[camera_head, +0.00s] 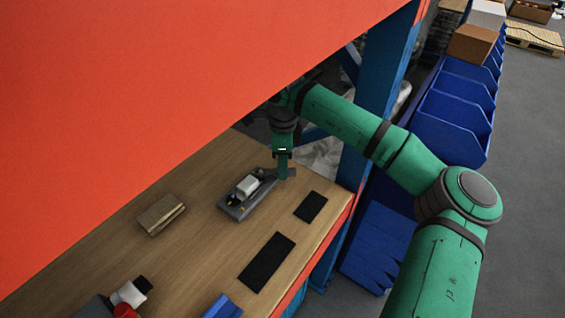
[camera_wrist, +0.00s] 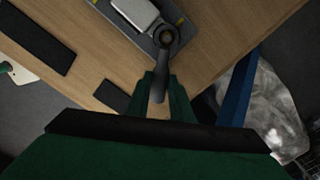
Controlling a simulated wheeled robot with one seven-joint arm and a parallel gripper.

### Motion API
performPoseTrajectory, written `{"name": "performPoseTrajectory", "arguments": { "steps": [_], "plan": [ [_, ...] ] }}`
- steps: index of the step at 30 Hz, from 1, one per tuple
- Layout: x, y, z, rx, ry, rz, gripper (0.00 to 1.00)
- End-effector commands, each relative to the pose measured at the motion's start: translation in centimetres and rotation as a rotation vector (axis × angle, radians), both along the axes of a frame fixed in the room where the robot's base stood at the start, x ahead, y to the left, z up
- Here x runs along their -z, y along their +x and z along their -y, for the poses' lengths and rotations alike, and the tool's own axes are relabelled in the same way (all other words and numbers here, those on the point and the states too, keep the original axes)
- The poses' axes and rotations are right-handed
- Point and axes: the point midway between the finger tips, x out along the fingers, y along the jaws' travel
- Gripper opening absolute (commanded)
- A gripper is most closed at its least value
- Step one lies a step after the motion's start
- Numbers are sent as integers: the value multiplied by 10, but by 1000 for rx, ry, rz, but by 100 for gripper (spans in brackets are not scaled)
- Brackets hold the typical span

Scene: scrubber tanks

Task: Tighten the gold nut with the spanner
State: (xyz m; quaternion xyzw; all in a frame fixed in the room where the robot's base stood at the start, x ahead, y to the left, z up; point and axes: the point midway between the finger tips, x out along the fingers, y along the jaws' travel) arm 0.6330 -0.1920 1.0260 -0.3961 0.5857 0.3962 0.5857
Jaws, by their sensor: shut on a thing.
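My gripper (camera_wrist: 161,80) is shut on a dark grey spanner (camera_wrist: 163,62), whose handle runs between the fingers. The spanner's ring end points away from my gripper and lies over the near edge of a grey fixture (camera_wrist: 146,42) in the wrist view. A light grey block (camera_wrist: 136,12) sits on this fixture. In the head view, my gripper (camera_head: 284,172) points down at the right end of the fixture (camera_head: 237,210), with the spanner (camera_head: 267,174) reaching left toward the block. I cannot make out the gold nut clearly; the ring may cover it.
The fixture stands on a wooden bench (camera_head: 200,230). Two black mats (camera_head: 266,262) (camera_head: 310,206) lie in front of it. A tan block (camera_head: 160,214) lies to the left. A blue post (camera_head: 372,85) and an orange panel (camera_head: 150,90) frame the bench. Blue bins (camera_head: 450,115) stand right.

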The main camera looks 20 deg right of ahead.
Motion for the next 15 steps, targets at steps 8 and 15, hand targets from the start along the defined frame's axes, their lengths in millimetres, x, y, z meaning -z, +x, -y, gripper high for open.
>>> {"name": "performPoseTrajectory", "arguments": {
  "steps": [8,15],
  "plan": [
    [0,-11,-5,187,-1,1,0],
    [0,-18,-11,348,-1,2,0]
  ]
}}
